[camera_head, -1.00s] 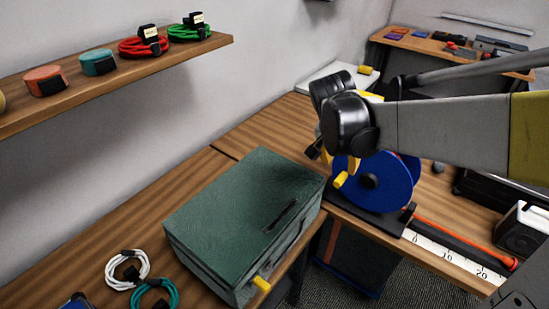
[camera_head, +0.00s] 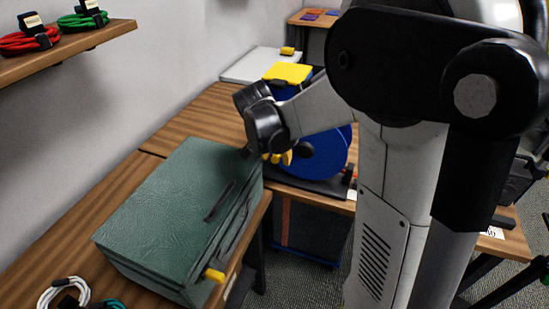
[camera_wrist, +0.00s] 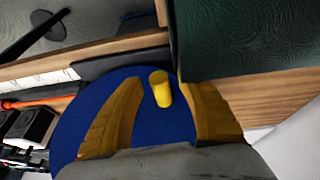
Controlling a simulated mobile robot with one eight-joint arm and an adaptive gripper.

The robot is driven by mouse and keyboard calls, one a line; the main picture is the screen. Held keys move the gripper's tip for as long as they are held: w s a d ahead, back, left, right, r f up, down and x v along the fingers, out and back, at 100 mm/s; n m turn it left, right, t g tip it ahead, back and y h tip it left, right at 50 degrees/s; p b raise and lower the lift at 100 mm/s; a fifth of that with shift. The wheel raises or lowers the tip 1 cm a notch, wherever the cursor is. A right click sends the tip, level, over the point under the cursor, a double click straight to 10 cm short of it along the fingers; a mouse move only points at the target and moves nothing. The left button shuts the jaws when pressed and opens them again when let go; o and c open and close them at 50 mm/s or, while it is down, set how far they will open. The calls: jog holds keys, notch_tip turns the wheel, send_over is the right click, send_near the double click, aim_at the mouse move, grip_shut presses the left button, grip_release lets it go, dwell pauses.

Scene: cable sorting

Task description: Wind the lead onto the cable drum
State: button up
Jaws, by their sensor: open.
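The blue cable drum (camera_head: 328,157) stands on a dark base on the wooden bench, partly hidden by my arm. Its yellow crank handle (camera_wrist: 160,88) shows in the wrist view against the blue disc. My gripper (camera_head: 277,157) is at the drum's left side in the head view. In the wrist view my gripper (camera_wrist: 158,96) has its two yellow fingers apart, one on each side of the handle, with gaps visible. An orange strip (camera_head: 286,220) shows below the bench edge; I cannot tell whether it is the lead.
A green case (camera_head: 170,205) stands close left of the drum and my gripper. Coiled cables lie on the wall shelf (camera_head: 115,33) and at the bench's near left. My arm hides much of the right side. An orange-handled tool (camera_wrist: 40,102) lies beyond the drum.

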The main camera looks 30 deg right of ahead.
jog(key=shift+c, duration=0.6)
grip_shut()
jog(key=shift+r, duration=0.3)
